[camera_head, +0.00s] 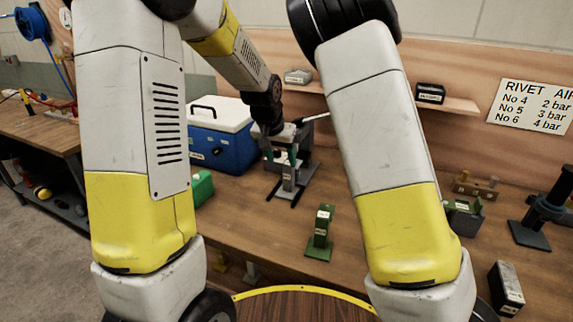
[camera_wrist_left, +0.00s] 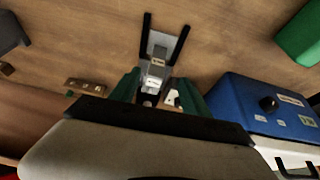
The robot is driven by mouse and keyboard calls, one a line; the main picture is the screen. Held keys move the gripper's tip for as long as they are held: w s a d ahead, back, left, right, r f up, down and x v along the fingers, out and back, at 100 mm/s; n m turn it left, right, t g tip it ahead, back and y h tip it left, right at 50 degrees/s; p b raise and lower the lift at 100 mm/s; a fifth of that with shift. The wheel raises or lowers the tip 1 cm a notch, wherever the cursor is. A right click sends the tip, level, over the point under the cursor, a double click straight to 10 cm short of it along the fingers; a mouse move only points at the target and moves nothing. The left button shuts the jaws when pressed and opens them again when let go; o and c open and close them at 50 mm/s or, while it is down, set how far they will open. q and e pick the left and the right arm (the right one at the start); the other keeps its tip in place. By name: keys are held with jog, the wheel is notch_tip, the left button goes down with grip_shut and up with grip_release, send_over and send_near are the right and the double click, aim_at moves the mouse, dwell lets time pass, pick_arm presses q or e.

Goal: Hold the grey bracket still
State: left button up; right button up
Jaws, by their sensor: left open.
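The grey bracket (camera_head: 288,174) stands upright on the wooden bench, with a small label on its front and dark prongs on its base. In the left wrist view the bracket (camera_wrist_left: 155,66) is at upper middle, its prongs pointing away from the gripper. My left gripper (camera_head: 286,150) is at the bracket's upper part. Its green fingers (camera_wrist_left: 158,98) are open, one on each side of the bracket. I cannot tell whether either finger touches it. The palm hides the bracket's near end in the wrist view. My right gripper is not in view.
A blue cooler with a white lid (camera_head: 222,142) stands close left of the bracket. A green box (camera_head: 202,188) is in front of the cooler. A green stand (camera_head: 320,234) is nearer, right of the bracket. A shelf (camera_head: 455,104) runs behind. A dark box (camera_head: 507,289) is at lower right.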

aim_at(287, 165)
pick_arm(q)
jog(key=x, duration=0.3)
jog(key=d+x, duration=0.1)
jog(key=x, duration=0.1)
jog(key=shift+w+r, duration=0.15)
jog(key=shift+w, duration=0.2)
jog(key=x, duration=0.7)
